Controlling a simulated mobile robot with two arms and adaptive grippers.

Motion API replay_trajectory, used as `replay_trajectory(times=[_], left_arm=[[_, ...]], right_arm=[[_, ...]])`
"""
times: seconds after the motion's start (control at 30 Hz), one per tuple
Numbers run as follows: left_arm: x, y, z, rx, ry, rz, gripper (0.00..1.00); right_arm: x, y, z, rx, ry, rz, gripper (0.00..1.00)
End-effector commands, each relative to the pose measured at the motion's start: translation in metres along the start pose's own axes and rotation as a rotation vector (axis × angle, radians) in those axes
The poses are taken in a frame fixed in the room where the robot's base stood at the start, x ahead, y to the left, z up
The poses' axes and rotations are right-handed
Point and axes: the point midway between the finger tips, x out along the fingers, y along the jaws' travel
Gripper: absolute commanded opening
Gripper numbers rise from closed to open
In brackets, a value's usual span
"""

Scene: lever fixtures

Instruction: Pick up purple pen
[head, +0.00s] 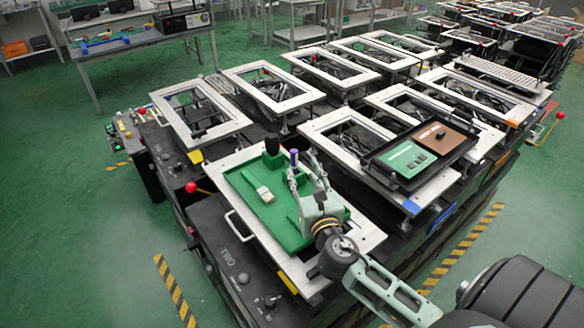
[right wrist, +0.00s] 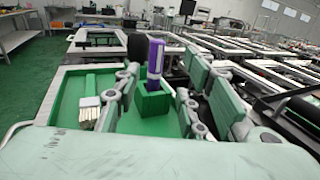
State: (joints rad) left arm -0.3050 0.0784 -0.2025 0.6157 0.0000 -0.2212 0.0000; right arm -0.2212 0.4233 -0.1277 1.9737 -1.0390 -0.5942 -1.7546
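The purple pen (head: 294,157) stands upright at the back of a green tray (head: 233,183). In the right wrist view the pen (right wrist: 155,62) has a white band and stands in a square green holder (right wrist: 151,107). My right gripper (head: 299,178) is over the tray, close to the pen. In the right wrist view its fingers (right wrist: 162,76) are spread, with the pen showing between them. I see no finger touching the pen. The holder hides the pen's lower end. My left gripper is not in view.
White open frames (head: 199,111) surround the station. A black tray with green and brown panels (head: 421,147) is to the right.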

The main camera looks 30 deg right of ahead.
Motion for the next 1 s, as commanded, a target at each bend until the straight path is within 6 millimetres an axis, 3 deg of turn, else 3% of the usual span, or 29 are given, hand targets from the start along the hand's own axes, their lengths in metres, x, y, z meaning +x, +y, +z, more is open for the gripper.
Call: replay_trajectory(times=[0.6, 0.9, 1.0], left_arm=[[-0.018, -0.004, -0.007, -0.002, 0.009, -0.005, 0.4], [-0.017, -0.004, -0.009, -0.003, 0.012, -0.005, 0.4], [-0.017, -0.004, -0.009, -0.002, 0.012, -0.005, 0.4]], right_arm=[[0.071, 0.006, 0.001, 0.002, 0.0, -0.001, 0.38], [0.076, 0.006, -0.001, 0.002, 0.0, 0.0, 0.38], [0.076, 0.006, -0.001, 0.002, 0.0, 0.0, 0.3]])
